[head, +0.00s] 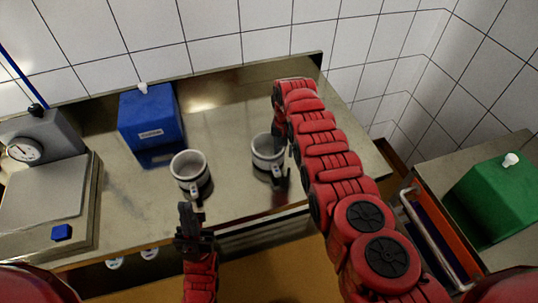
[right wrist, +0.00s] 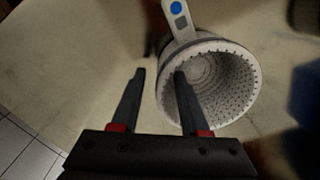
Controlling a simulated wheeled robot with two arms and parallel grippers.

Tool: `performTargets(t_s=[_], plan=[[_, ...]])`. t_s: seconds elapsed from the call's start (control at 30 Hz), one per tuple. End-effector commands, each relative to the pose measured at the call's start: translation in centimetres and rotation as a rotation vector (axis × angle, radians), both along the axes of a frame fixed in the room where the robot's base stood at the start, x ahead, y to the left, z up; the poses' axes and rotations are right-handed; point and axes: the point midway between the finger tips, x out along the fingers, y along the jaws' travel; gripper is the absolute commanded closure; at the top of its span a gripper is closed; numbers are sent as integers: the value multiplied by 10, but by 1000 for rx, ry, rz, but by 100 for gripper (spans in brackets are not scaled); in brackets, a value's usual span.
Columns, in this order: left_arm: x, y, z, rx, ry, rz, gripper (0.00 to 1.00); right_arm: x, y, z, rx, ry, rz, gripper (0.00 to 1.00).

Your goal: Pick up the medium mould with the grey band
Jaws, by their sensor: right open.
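Two white perforated moulds with handles and darker grey bands stand on the steel table in the head view: a left mould (head: 188,166) and a right mould (head: 264,147). I cannot tell their size classes for certain.
A blue box (head: 150,117) stands behind the left mould. A scale (head: 45,195) with a dial is at the left. A green box (head: 500,200) stands on a separate surface at the right. The table (head: 225,115) is bare behind and between the moulds.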

Motion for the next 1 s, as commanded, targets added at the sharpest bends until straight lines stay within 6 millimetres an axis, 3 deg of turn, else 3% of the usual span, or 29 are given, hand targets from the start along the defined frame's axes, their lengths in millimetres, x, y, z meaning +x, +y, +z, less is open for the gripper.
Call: performTargets(t_s=[0.07, 0.3, 1.0], plan=[[0, 0, 0, 0, 0, 0, 100, 0, 0, 0, 0, 0, 0, 57], [0, 0, 0, 0, 0, 0, 100, 0, 0, 0, 0, 0, 0, 100], [0, 0, 0, 0, 0, 0, 100, 0, 0, 0, 0, 0, 0, 100]])
